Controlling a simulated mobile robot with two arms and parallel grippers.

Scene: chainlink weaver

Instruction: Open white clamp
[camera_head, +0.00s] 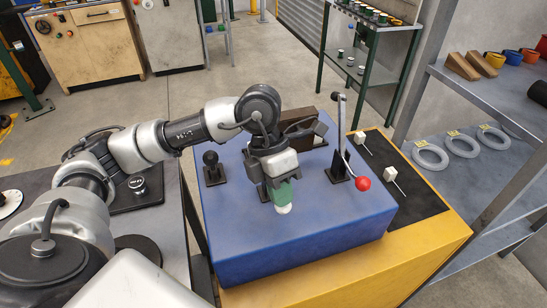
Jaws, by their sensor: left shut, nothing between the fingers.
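My left gripper (279,184) hangs over the blue block (318,252), shut and pointing down. A green piece (284,194) shows right at its fingertips; I cannot tell if it is part of the gripper. A small white rounded tip (283,209) shows just below it, touching or nearly so; it may belong to the white clamp, most of which is hidden. To the right, a metal lever (340,108) stands upright on a dark bracket, with a red ball (362,183) low beside it. My right gripper is out of view.
A black knob (211,160) stands on the block left of the gripper. A brown block (296,122) is behind it. Two small white pieces with rods (389,181) lie on a black mat (423,203) at the right. The front of the blue block is clear.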

